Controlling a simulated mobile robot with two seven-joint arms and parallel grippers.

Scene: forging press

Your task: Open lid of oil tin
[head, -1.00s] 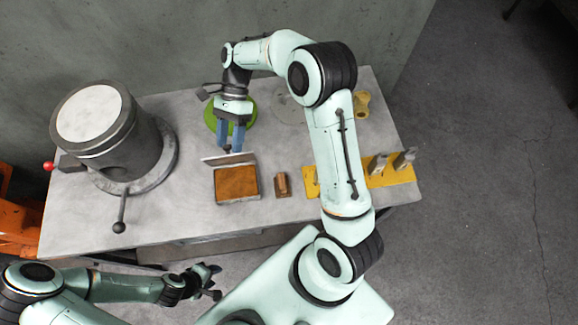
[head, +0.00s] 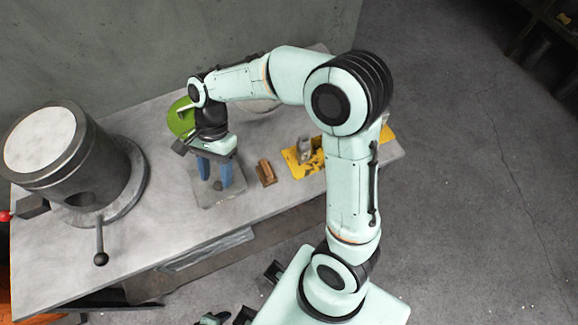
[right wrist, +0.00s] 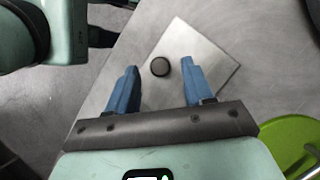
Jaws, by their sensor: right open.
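The oil tin shows as a pale grey square lid (head: 232,197) lying flat, with no brown inside visible; its body is hidden beneath. In the right wrist view the lid (right wrist: 215,72) has a dark round knob (right wrist: 160,67) near its middle. My right gripper (head: 216,186) is open above the lid. In the right wrist view its blue fingers (right wrist: 159,75) stand apart on either side of the knob, and no contact shows. Dark parts at the bottom edge seem to be my left gripper (head: 244,313); its state is unclear.
A large grey cylindrical machine (head: 75,160) with a lever (head: 101,240) stands on the table (head: 60,265) at left. A green round thing (head: 178,118) lies behind my right gripper. A small brown block (head: 266,174) and a yellow holder (head: 300,163) are to the right.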

